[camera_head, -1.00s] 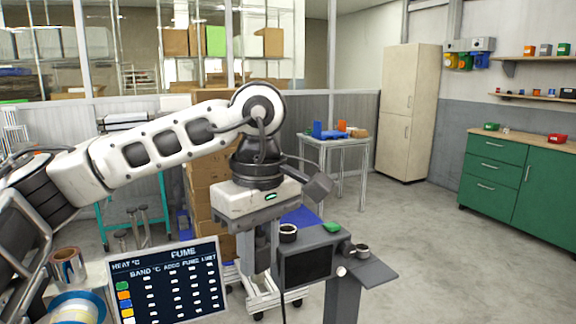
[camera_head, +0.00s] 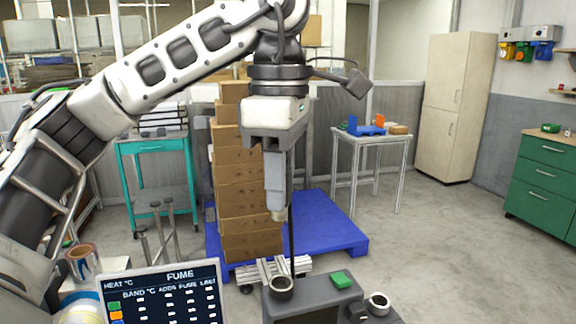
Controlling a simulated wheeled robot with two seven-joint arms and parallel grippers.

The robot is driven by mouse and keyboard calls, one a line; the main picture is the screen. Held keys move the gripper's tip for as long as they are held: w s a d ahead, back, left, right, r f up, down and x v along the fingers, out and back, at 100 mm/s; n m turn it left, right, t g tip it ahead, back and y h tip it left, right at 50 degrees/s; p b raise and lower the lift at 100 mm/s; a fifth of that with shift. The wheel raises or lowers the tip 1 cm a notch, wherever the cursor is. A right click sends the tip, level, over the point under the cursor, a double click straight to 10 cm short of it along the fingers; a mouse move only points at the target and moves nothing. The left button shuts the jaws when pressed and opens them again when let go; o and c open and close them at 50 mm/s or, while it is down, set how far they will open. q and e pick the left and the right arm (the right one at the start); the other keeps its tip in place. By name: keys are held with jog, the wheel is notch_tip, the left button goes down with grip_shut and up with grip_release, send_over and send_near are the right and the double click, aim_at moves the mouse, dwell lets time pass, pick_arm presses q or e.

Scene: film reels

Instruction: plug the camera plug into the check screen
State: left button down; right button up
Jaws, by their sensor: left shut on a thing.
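The check screen (camera_head: 318,297) is a dark grey box at the bottom centre, with a dark display in its front, cut off by the picture edge. On its top are a dark round ring (camera_head: 281,287) at the left and a green block (camera_head: 342,279). My left gripper (camera_head: 276,200) points straight down above the ring and is shut on the camera plug (camera_head: 278,214), whose pale tip shows below the fingers. The plug is well clear of the screen's top. A thin dark cable (camera_head: 291,245) hangs down beside it. My right gripper is not in view.
A lit panel (camera_head: 165,295) headed FUME stands at the lower left. A metal cup (camera_head: 378,303) sits right of the screen. Behind are stacked cardboard boxes (camera_head: 245,195) on a blue pallet (camera_head: 330,235) and a white table (camera_head: 372,140). The floor at right is clear.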

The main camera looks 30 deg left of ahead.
aim_at(281, 218)
pick_arm(q)
notch_tip(281, 218, down, 4)
jog(key=b, duration=0.3)
jog(key=shift+f+b, duration=0.4)
jog(key=shift+b, duration=0.05)
jog(key=shift+s+f+b, duration=0.1)
jog(key=shift+f+b, duration=0.55)
jog(key=shift+f, duration=0.25)
jog(key=shift+f+b, duration=0.6)
jog(key=shift+f, duration=0.2)
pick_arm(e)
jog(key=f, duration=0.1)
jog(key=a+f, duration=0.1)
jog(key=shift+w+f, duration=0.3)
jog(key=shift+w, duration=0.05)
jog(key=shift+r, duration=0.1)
